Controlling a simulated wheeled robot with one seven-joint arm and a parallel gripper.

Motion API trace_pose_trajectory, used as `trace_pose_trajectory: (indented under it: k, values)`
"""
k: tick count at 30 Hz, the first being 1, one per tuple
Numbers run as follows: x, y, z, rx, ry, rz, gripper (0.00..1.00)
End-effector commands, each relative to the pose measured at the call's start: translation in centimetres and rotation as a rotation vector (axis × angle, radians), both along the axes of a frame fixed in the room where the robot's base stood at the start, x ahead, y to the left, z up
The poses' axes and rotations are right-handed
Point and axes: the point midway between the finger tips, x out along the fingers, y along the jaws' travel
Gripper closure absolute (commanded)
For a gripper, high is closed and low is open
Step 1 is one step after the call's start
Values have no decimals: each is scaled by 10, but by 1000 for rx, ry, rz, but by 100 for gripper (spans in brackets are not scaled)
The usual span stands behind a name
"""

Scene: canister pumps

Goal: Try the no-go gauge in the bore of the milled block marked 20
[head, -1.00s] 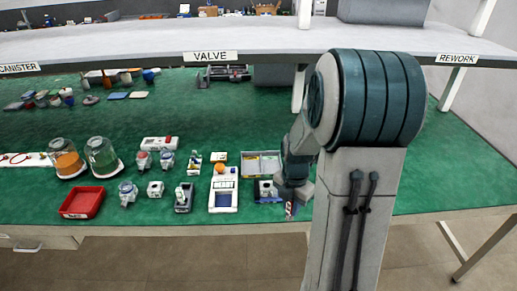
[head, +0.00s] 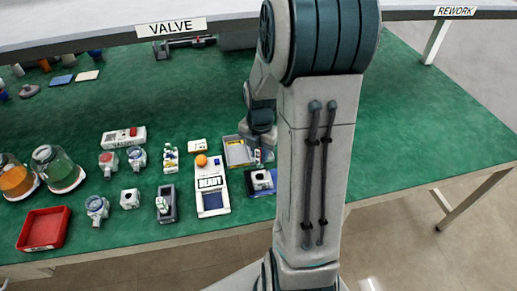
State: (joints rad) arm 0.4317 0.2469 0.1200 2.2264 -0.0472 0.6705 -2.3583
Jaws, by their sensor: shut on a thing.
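My gripper (head: 262,147) is behind the dark blue mat, near the right end of the grey tray. It is small and partly hidden by my own arm. It is shut on a small piece with red and white on it (head: 258,156), which looks like the gauge; its ends are not clear. A light metal block with a dark bore (head: 262,180) sits on the blue mat (head: 258,191), just in front of the gripper and apart from it as far as I can tell. A similar pale block (head: 130,199) stands further left. No number is readable on either block.
A grey divided tray (head: 237,151) lies left of my gripper. A white device reading READY (head: 211,187) stands left of the mat. A red tray (head: 43,229), glass jars (head: 57,168) and small pump parts (head: 97,209) are further left. The green table at right is clear.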

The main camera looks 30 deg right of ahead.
Motion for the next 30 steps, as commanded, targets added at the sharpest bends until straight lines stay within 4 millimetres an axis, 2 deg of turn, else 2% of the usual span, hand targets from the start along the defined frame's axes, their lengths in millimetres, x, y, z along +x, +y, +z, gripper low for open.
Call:
trace_pose_trajectory:
  k: [6,22,30]
  values:
    - [1,-2,0,1,0,-2,100]
    - [0,-3,-44,0,1,-4,100]
    - [0,-3,-50,0,0,-4,100]
